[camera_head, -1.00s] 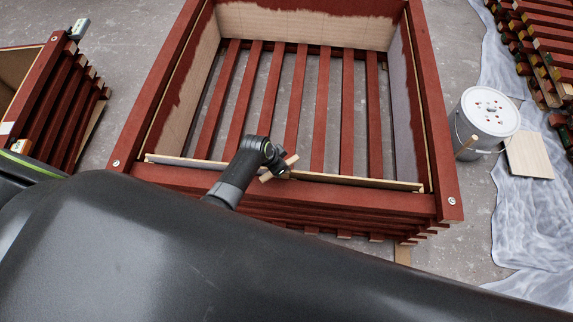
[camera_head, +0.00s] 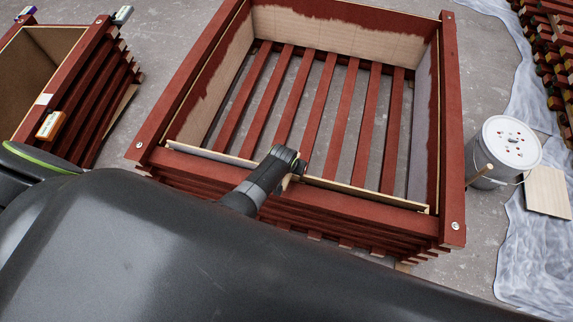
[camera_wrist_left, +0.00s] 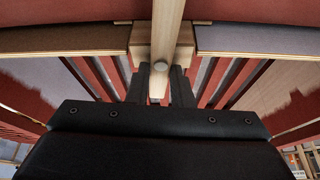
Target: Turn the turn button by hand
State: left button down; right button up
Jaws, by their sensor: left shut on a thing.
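The turn button (camera_wrist_left: 168,25) is a pale bare-wood bar. In the left wrist view it runs from the top edge down between my left gripper's fingers (camera_wrist_left: 160,88), across the pale block between two wooden strips. A round grey pin head shows on it. The left gripper is shut on its near end. In the head view the left gripper (camera_head: 297,167) is at the near wall of the red slatted crate (camera_head: 345,206). Only a small pale bit of the button (camera_head: 288,181) shows there; the gripper and wrist hide the rest. My right gripper is in neither view.
A second red crate (camera_head: 96,92) stands at the left. A paint bucket (camera_head: 512,142) with a stick, a pale board (camera_head: 547,191) and plastic sheeting (camera_head: 535,262) lie to the right. Stacked painted battens (camera_head: 545,45) are at the upper right. The big crate's inside is empty.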

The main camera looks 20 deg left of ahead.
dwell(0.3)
pick_arm(q)
jog(key=c, duration=1.3)
grip_release()
jog(key=shift+r, duration=0.1)
jog(key=shift+s+r, duration=0.15)
jog(key=shift+r, duration=0.1)
jog(key=shift+p+v, duration=3)
jog(key=shift+v, duration=5.35)
jog(key=shift+s+f, duration=0.1)
jog(key=shift+f, duration=0.05)
